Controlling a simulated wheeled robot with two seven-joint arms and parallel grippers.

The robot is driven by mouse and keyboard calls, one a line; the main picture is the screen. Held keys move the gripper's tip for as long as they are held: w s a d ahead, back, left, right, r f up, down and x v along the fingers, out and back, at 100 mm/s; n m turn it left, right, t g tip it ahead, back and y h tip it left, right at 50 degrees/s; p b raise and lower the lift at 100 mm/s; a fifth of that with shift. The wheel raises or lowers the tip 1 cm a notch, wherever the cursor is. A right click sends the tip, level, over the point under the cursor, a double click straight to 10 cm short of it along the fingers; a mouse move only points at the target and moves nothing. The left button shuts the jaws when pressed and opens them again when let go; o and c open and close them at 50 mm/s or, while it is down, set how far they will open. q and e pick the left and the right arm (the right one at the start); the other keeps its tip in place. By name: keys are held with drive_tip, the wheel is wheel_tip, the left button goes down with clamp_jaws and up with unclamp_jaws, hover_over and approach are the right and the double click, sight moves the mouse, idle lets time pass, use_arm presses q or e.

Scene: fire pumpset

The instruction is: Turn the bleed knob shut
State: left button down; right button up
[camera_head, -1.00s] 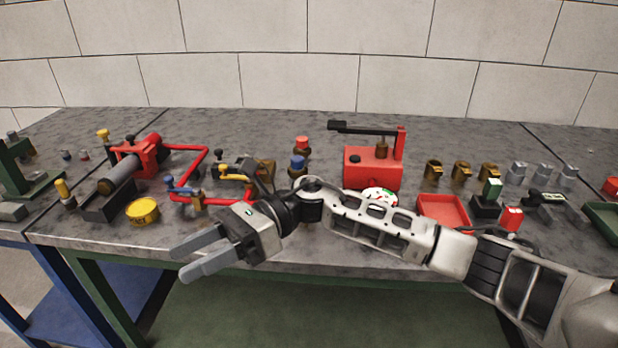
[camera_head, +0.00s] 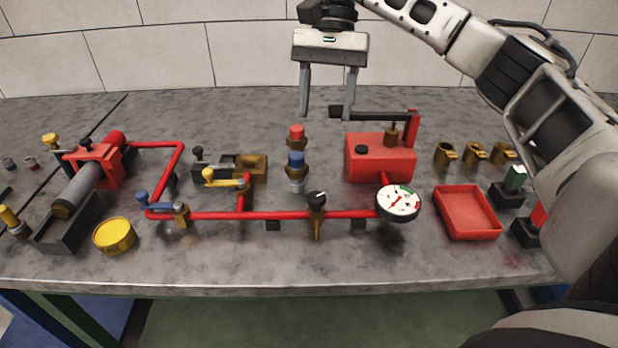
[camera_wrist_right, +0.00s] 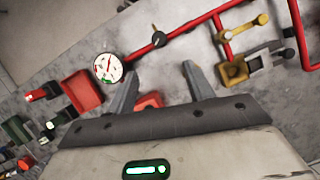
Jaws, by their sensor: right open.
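A small black knob (camera_head: 316,198) with a white mark sits on a brass fitting on the red pipe (camera_head: 280,215), left of the gauge; it looks like the bleed knob. It also shows in the right wrist view (camera_wrist_right: 159,39), beyond the fingertips. My right gripper (camera_head: 326,112) is open and empty, fingers pointing down, above the back of the table and behind the knob. It also shows in the right wrist view (camera_wrist_right: 160,75), with nothing between its fingers. My left gripper is not in view.
A white gauge (camera_head: 398,203) and a red pump box (camera_head: 380,165) with a black lever stand right of the knob. Red and blue capped fittings (camera_head: 296,160) stand behind it. A yellow-handled valve (camera_head: 225,180) is to its left. A red tray (camera_head: 467,212) lies at right.

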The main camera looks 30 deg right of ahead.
sight(317, 195)
drive_tip(key=b+x, duration=0.1)
drive_tip(key=x, duration=0.6)
drive_tip(key=b+x, duration=0.2)
drive_tip(key=x, duration=0.5)
drive_tip(key=shift+s+a, duration=0.1)
drive_tip(key=shift+s, duration=0.15)
drive_tip(key=c, duration=1)
